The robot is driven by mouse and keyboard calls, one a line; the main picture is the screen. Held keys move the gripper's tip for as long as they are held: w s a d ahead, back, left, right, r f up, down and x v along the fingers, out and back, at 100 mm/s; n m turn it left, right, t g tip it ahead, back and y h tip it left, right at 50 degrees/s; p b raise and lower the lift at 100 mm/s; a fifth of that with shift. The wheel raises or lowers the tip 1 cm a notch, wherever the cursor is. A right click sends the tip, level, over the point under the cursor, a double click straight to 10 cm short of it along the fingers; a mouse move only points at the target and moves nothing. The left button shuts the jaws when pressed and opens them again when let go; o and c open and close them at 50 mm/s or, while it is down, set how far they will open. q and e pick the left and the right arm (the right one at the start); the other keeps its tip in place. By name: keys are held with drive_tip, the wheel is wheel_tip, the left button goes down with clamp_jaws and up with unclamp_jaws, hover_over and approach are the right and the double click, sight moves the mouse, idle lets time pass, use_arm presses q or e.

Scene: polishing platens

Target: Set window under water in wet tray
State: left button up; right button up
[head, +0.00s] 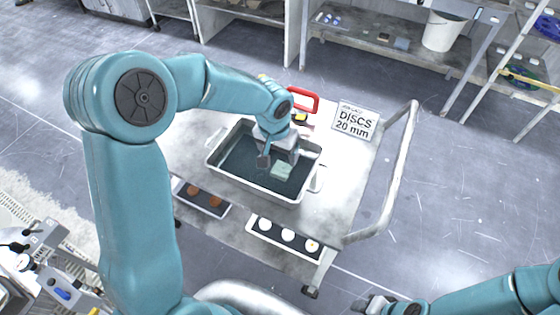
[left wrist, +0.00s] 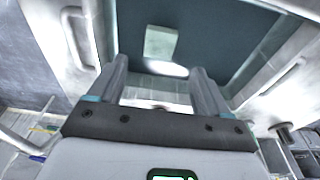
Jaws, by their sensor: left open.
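The wet tray (head: 226,174) is a pale rectangular tub holding dark water on the cart. A flat, pale green square piece, seemingly the window (head: 282,171), lies within the water area; it also shows in the left wrist view (left wrist: 161,42). I cannot tell its depth. My left gripper (head: 275,160) is open over the tray, close to the square. In the left wrist view its two fingers (left wrist: 159,64) stand apart with the square beyond their tips. A bright white oval shows between them; I cannot tell what it is. My right gripper (head: 375,304) is at the bottom edge, partly cut off.
The cart top (head: 350,165) carries a "DISCS 20 mm" sign (head: 355,122) and a red handle-shaped thing (head: 304,99). In front are a dark holder with brown discs (head: 203,197) and one with white discs (head: 285,237). A metal rail (head: 398,170) bounds the right side.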

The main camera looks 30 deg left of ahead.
use_arm(q)
drive_tip(key=r, duration=0.3)
drive_tip(key=shift+s+r, duration=0.25)
drive_tip(key=shift+r, duration=0.1)
drive_tip(key=shift+s, duration=0.15)
